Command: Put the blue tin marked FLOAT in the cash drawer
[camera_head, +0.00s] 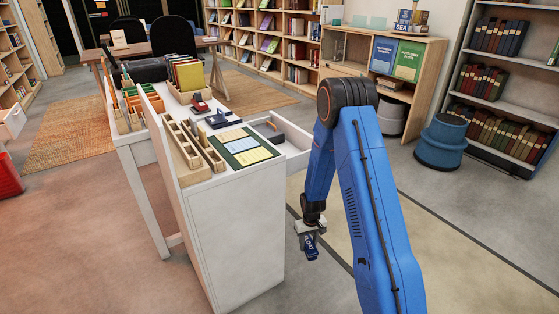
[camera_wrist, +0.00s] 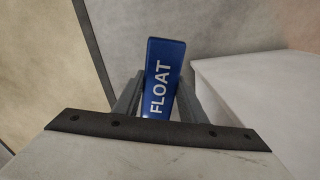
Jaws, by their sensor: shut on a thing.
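The blue tin marked FLOAT (camera_wrist: 163,75) is held between the two fingers of my gripper (camera_wrist: 158,98) in the wrist view. In the head view the tin (camera_head: 310,247) hangs under my gripper (camera_head: 308,232), in the air to the right of the white desk. An open drawer (camera_head: 296,160) sticks out from the right side of the desk near its top, above and beyond the tin. A dark grey item (camera_head: 277,139) shows inside it. My blue arm hides part of the room to the right of the drawer.
The white desk (camera_head: 240,235) carries wooden trays (camera_head: 190,140), a green board with papers (camera_head: 243,147), a red stapler-like item (camera_head: 199,104) and a file box (camera_head: 187,76). A blue step stool (camera_head: 441,143) stands by the right shelves. The floor beside the desk is clear.

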